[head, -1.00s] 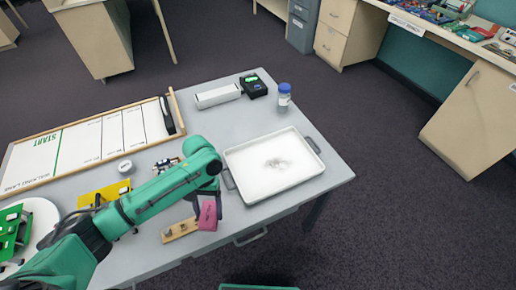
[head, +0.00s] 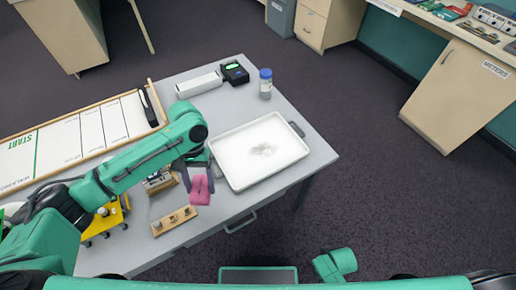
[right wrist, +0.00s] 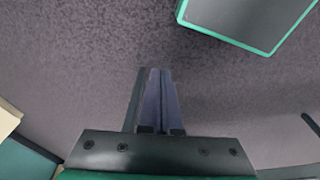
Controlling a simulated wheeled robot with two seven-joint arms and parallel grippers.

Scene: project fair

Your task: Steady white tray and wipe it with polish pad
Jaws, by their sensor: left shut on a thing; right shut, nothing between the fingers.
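The white tray (head: 288,146) lies on the grey table near its right corner, with a grey smudge (head: 263,150) in its middle. My left gripper (head: 199,180) is shut on the pink polish pad (head: 201,192), just left of the tray's near-left side. The pad appears apart from the tray. The tray's right handle (head: 297,129) shows; its left handle is hidden behind my left gripper. My right gripper (right wrist: 158,100) is shut and empty in the right wrist view, with carpet beyond it. Its fingers do not show in the head view.
A blue-capped jar (head: 265,84), a black device (head: 234,73) and a white box (head: 199,84) stand behind the tray. A wooden block with pegs (head: 174,221) lies at the table's near edge. The track board (head: 88,135) fills the back left.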

